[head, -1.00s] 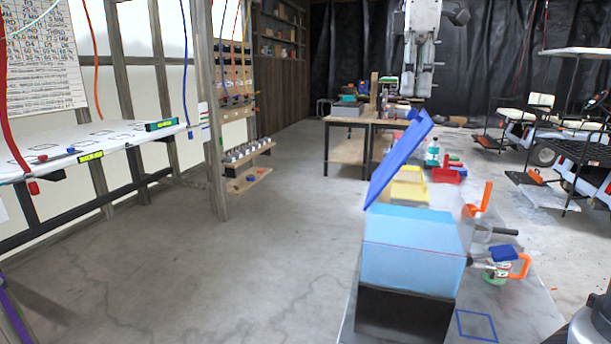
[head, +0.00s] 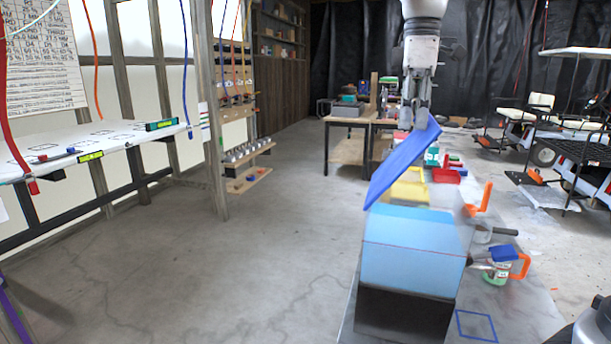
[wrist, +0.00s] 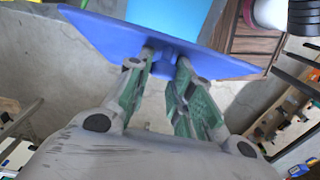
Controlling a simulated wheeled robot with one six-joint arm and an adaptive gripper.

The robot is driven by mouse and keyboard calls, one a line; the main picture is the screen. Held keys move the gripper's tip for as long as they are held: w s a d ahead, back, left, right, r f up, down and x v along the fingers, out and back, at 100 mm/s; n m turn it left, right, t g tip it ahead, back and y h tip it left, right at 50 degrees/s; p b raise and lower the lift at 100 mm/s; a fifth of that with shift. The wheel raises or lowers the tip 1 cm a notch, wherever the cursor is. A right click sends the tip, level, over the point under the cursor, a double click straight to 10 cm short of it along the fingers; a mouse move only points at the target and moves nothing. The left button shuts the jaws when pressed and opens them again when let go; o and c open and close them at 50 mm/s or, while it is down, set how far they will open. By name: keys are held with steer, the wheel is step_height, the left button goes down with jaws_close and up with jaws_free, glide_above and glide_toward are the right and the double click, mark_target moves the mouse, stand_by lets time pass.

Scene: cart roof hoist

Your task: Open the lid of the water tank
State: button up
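The water tank (head: 412,258) is a light-blue box on a black base at the right front of the head view. Its blue lid (head: 402,168) stands raised and tilted, the lower end at the tank's top and the upper end leaning up to the right. My gripper (head: 415,122) is at the lid's upper end, pointing down. In the wrist view, the two fingers (wrist: 166,62) are apart and their tips reach a small blue handle on the lid (wrist: 110,38). Firm contact with the handle cannot be made out. A light-blue part of the tank (wrist: 178,15) shows beyond the lid.
A mug with an orange handle (head: 520,265) and an orange-topped item (head: 480,203) are right of the tank. A yellow tray (head: 408,190) and red bin (head: 446,176) lie behind it. Open floor (head: 250,270) is to the left.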

steer(key=shift+a, duration=0.1)
stand_by(0.5)
steer(key=shift+w+a+r, duration=0.25)
steer(key=shift+a+r, duration=0.05)
steer(key=shift+a, duration=0.4)
steer(key=shift+w+a+r, duration=0.1)
steer(key=shift+w+a, duration=0.05)
steer(key=shift+a, duration=0.3)
steer(key=shift+w+a+r, duration=0.1)
steer(key=shift+w+a, duration=0.05)
steer(key=shift+a, duration=0.3)
steer(key=shift+w+a+r, duration=0.15)
steer(key=shift+w+a, duration=0.1)
steer(key=shift+a, duration=0.65)
